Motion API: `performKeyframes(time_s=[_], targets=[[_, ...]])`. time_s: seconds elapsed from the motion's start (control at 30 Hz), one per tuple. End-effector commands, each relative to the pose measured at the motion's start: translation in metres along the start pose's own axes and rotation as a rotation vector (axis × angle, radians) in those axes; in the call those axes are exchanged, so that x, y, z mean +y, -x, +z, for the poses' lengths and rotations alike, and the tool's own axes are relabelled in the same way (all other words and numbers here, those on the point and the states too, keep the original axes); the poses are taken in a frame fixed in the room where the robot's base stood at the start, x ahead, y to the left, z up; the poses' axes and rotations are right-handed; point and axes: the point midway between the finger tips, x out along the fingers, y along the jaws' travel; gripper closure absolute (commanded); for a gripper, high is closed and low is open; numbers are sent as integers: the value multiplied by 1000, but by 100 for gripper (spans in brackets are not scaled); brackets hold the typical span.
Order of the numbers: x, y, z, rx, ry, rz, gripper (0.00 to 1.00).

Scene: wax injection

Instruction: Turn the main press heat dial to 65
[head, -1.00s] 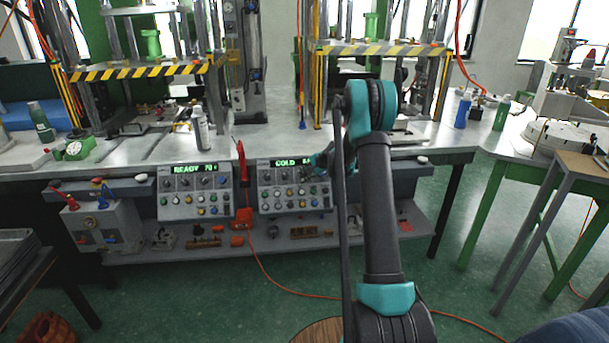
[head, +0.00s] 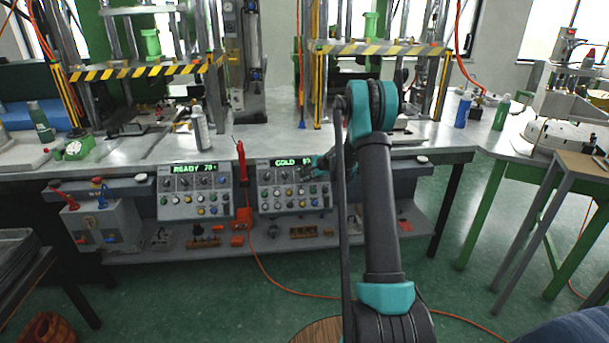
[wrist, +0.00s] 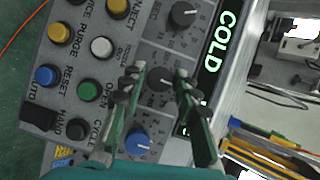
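The right control panel (head: 295,198) has a green display (head: 290,162) reading COLD; its number is partly covered by my gripper and I cannot read it surely. The wrist view shows this panel close and turned sideways, with the COLD display (wrist: 220,42) along its right side. My gripper (wrist: 158,82) has its two green fingers on either side of a dark dial (wrist: 161,80). Its fingertips are close to the dial's sides; I cannot tell whether they press on it. Another dark dial (wrist: 183,14) sits above, and a blue knob (wrist: 137,142) below. In the head view my gripper (head: 314,168) is at the panel's upper right.
The left control panel (head: 195,193) shows a READY display. Coloured push buttons, such as a white one (wrist: 101,47), lie left of the fingers in the wrist view. A red lever (head: 241,162) stands between the panels. Workbench legs and an orange cable are nearby.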

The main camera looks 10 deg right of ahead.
Motion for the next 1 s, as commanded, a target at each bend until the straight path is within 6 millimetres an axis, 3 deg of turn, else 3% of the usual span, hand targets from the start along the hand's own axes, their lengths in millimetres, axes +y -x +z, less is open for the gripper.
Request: performKeyframes(time_s=[0.1, 0.47, 1.0], targets=[[0, 0, 0, 0, 0, 0, 53], [0, 5, 0, 0, 0, 0, 53], [0, 99, -1, 1, -1, -1, 53]])
